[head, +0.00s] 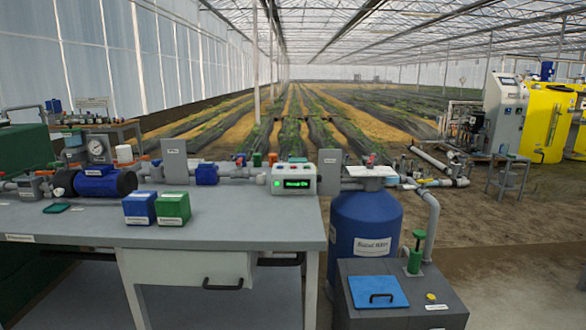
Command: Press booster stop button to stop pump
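A white control box (293,173) stands at the back right of the grey workbench (220,229). Its dark display (298,184) shows green lit text that seems to end in "ON", with a small green spot to its left. Small red and green parts show just behind and above the box. I cannot tell which part is the booster stop button. A blue and black pump-like unit (105,182) sits on the pipe line at the left of the bench. Neither of my grippers is in view.
Blue (139,208) and green (173,208) boxes stand on the bench. A blue filter tank (365,232) stands right of it. In front is a dark cabinet (405,300) with a blue lid and a green-handled post. The bench's front middle is clear.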

